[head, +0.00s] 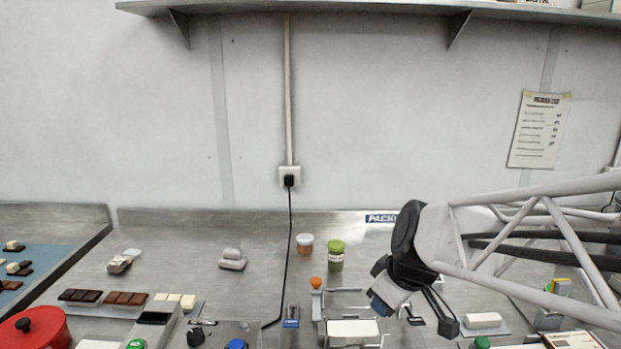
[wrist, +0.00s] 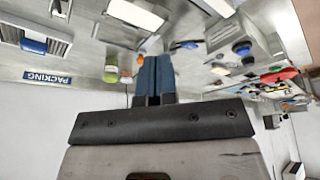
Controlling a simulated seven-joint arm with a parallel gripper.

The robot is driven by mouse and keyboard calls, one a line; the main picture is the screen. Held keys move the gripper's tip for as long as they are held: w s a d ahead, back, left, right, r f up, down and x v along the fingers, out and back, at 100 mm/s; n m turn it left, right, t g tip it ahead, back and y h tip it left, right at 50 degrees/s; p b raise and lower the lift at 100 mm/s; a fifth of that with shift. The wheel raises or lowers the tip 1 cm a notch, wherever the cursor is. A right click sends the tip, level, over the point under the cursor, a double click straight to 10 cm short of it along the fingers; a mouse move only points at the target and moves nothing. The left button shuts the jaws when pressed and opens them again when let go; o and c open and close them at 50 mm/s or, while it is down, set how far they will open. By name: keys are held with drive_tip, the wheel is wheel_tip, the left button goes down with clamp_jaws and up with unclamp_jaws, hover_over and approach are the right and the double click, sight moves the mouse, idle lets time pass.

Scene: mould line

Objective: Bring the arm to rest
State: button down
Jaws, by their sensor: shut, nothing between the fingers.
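My arm reaches in from the right in the head view, over the metal bench (head: 180,262). My gripper (head: 381,304) points down and to the left, above the right part of the bench, close to a white block in a metal frame (head: 353,329). In the wrist view my gripper (wrist: 156,62) shows its two blue fingers side by side, shut with nothing between them. From these views I cannot tell the exact height of the fingertips over the bench.
A black cable (head: 290,235) runs down from a wall socket. Chocolate bars (head: 125,299) and a red pot (head: 36,329) are at the left. A shelf (head: 370,9) crosses the wall above.

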drive_tip(key=s+d+m+h, duration=0.2)
drive_tip(key=s+d+m, duration=0.3)
drive_tip(key=s+m, duration=0.4)
drive_tip(key=shift+s+d+r+g+h, duration=0.2)
drive_tip(key=shift+s+r+g+h, duration=0.15)
drive_tip(key=shift+s, duration=2)
